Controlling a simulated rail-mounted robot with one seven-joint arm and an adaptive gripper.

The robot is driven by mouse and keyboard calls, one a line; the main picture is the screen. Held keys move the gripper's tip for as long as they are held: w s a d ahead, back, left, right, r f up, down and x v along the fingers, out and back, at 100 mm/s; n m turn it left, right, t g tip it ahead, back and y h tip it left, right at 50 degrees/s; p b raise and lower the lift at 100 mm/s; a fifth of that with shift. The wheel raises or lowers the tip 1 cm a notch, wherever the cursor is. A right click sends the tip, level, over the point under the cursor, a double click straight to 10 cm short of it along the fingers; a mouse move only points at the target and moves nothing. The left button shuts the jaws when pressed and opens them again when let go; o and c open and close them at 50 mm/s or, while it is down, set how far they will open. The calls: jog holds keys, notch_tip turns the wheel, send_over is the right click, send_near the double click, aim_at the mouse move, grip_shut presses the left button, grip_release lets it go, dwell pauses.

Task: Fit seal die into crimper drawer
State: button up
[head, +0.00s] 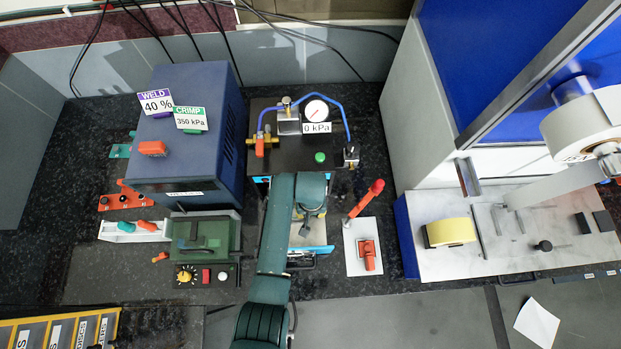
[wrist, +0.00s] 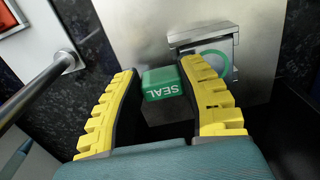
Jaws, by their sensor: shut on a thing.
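The green seal die (wrist: 165,83), with "SEAL" on its face, is held between the yellow-padded fingers of my gripper (wrist: 160,70) in the wrist view. The lettering appears upside down there. A metal drawer-like block (wrist: 204,42) with a green ring on its face sits just beyond, up and right of the die, on a metal panel; it seems to be the crimper drawer. The right finger covers part of it. I cannot tell whether the die touches it. In the head view my arm covers this spot, and the die and drawer cannot be made out.
A red-knobbed lever (head: 366,200) stands on a white plate right of my arm; its metal rod (wrist: 38,88) shows close in the wrist view. A blue box (head: 190,135) and a green device (head: 203,237) stand left. A gauge (head: 317,111) reads 0 kPa behind.

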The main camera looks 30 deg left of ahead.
jog(key=shift+f+b, duration=0.35)
jog(key=shift+f, duration=0.2)
jog(key=o, duration=0.9)
notch_tip(320, 180, up, 12)
jog(key=shift+w, duration=0.1)
jog(key=shift+d, duration=0.15)
